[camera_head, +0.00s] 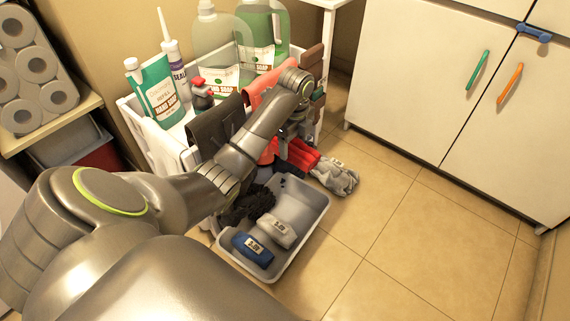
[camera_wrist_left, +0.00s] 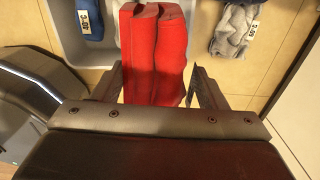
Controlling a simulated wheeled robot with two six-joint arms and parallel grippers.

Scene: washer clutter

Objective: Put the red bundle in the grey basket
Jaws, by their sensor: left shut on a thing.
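The red bundle (camera_head: 302,154) is held in my left gripper (camera_head: 291,142), near the front of the white cart. In the left wrist view the red bundle (camera_wrist_left: 152,55) stands between the two fingers of my left gripper (camera_wrist_left: 157,88). The grey basket (camera_head: 306,201) lies on the floor just below and in front of the gripper. It holds a blue bundle (camera_head: 252,250), a light grey bundle (camera_head: 277,230) and dark cloth (camera_head: 248,204). My arm hides part of the basket's left side. My right gripper is not in view.
A grey bundle (camera_head: 335,177) lies on the floor outside the basket, at its upper right. The white cart (camera_head: 172,146) carries several soap bottles behind my arm. White cabinets (camera_head: 420,75) stand at the back right. The tiled floor (camera_head: 395,245) at right is clear.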

